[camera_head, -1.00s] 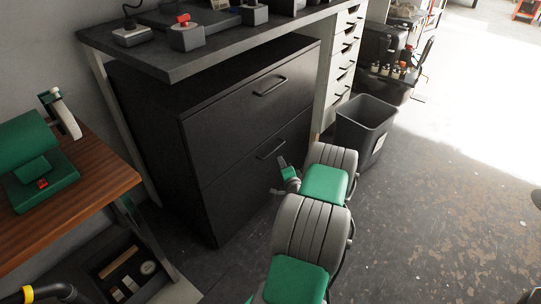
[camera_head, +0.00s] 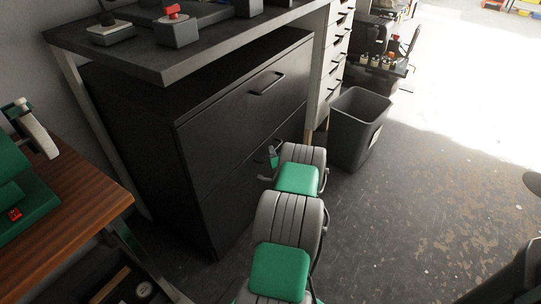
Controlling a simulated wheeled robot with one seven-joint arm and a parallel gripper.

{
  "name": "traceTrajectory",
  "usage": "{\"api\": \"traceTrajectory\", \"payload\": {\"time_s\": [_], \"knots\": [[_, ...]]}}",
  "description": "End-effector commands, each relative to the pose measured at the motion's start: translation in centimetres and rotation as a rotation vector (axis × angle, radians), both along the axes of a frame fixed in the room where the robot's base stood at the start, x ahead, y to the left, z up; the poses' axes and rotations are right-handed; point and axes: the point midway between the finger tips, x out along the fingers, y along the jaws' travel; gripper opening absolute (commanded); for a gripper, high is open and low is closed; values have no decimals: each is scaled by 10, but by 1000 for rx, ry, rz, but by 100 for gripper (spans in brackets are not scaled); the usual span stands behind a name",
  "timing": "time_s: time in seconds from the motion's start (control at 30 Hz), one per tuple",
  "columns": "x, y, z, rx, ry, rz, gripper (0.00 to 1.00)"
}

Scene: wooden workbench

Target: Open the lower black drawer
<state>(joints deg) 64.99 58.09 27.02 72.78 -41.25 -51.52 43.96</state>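The black cabinet (camera_head: 185,175) stands under the dark worktop, with two drawers on its front. The upper drawer (camera_head: 235,110) is shut, with a bar handle (camera_head: 267,83). The lower drawer (camera_head: 228,190) looks shut; its handle (camera_head: 272,145) is partly hidden behind my arm. My gripper (camera_head: 270,158) is at the end of my grey and green arm, right by the lower handle. It is small and mostly hidden, so I cannot tell whether its fingers touch the handle or are closed.
A dark waste bin (camera_head: 358,130) stands right of the cabinet, near my arm. A pale drawer unit (camera_head: 330,60) is behind it. A wooden bench (camera_head: 75,205) with a green machine is at left. The floor at right is open.

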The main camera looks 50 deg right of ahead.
Motion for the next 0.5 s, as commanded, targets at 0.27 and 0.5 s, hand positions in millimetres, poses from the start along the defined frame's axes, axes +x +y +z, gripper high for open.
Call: {"api": "traceTrajectory", "payload": {"time_s": [0.27,0.5], "knots": [[6,-3,0,0,-1,2,19],[7,-2,0,-1,0,3,2]]}}
